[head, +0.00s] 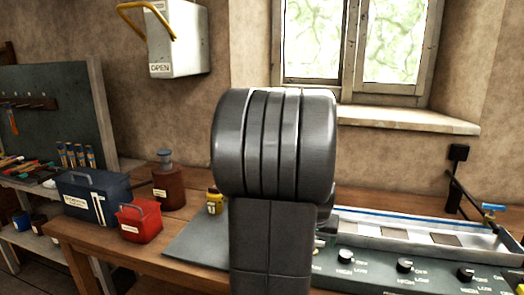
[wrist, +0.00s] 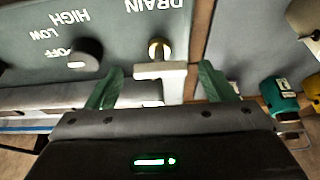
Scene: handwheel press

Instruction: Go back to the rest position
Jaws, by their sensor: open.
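My gripper (wrist: 161,70) shows in the wrist view, its two green fingers spread apart. A pale T-shaped handle (wrist: 160,71) with a brass end lies in the gap between the fingers, below the word DRAIN. I see clear space on both sides of it, and nothing is gripped. A dark knob (wrist: 86,54) marked OFF, LOW and HIGH is left of the fingers. In the head view my own dark arm fills the middle and hides my gripper and the drain handle.
The control panel (head: 375,270) with several knobs and a long trough stands at right on the wooden bench. A red box (head: 139,222), a blue toolbox (head: 92,200) and a brown bottle (head: 168,186) stand left. A wall box (head: 178,42) marked OPEN has a yellow lever.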

